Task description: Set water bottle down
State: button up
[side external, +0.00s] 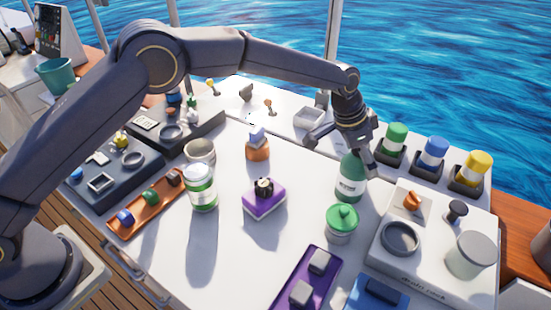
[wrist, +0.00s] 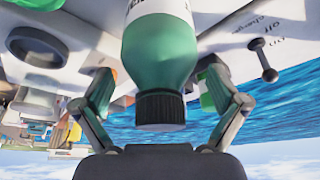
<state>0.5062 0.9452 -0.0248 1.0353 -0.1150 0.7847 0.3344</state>
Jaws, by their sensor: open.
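The water bottle (side external: 351,178) is green with a white label and stands upright on the white hatch top (side external: 225,262). My gripper (side external: 342,152) is above it, with its fingers spread open. In the wrist view the bottle (wrist: 160,50) shows with its dark ribbed cap (wrist: 160,109) toward my palm, between the open fingers of my gripper (wrist: 160,95). A visible gap lies on each side of the cap, so the fingers do not hold it. The gripper hides the cap in the side view.
A green-lidded jar (side external: 342,222) stands close in front of the bottle. A white panel (side external: 425,255) with a ring and knobs is to the right. Green, blue and yellow capped containers (side external: 433,155) line the back right.

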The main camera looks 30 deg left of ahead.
jog(key=v, duration=1.2)
jog(key=s+a+r+n, duration=0.1)
jog(key=s+a+r, duration=0.3)
jog(key=a, duration=0.2)
jog(key=s+a+r+n+t+y, duration=0.1)
jog(key=s+a+r+n, duration=0.15)
jog(key=a, duration=0.35)
jog(key=s+a+r, duration=0.4)
jog(key=a, duration=0.2)
jog(key=s+a+f+n+y, duration=0.1)
jog(key=s+a+f+n, duration=0.1)
jog(key=s+a, duration=0.4)
jog(key=s+a+f+n+t+y, duration=0.1)
jog(key=s+a+f+n, duration=0.2)
jog(key=s, duration=1.2)
jog(key=a, duration=0.3)
jog(key=shift+a, duration=0.2)
jog(key=shift+n, duration=0.25)
